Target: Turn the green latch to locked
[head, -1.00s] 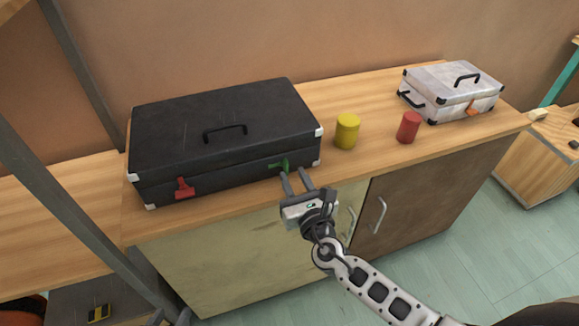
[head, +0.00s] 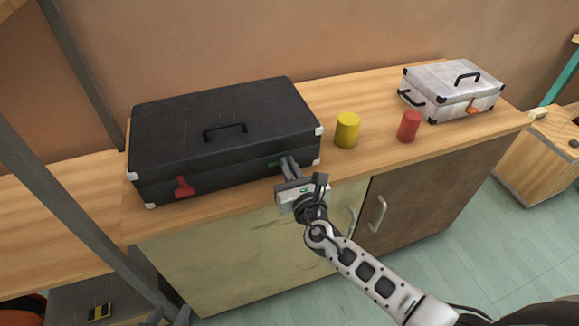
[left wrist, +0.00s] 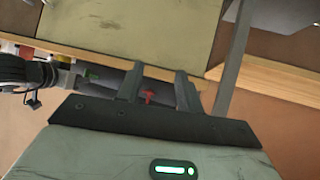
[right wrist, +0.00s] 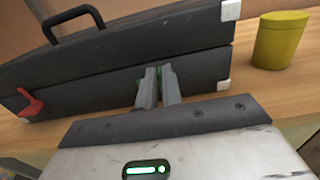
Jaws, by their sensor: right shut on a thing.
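The black suitcase (head: 220,130) lies closed on the wooden counter. The green latch (head: 273,164) is on its front face towards the right end, mostly hidden by my right gripper (head: 289,164). In the right wrist view, slivers of the green latch (right wrist: 168,72) show around the fingers of my right gripper (right wrist: 159,78), which are shut on it. A red latch (head: 184,187) is near the suitcase's left front; it also shows in the right wrist view (right wrist: 31,102). My left gripper (left wrist: 160,80) is open and empty, apart from the suitcase, its fingers framing the distant red latch (left wrist: 149,96).
A yellow cylinder (head: 347,130) and a red cylinder (head: 409,126) stand right of the suitcase. A white case (head: 450,90) with an orange latch (head: 472,112) is at the far right. Cabinet doors with handles (head: 377,214) are below. A grey post (head: 75,215) rises at left.

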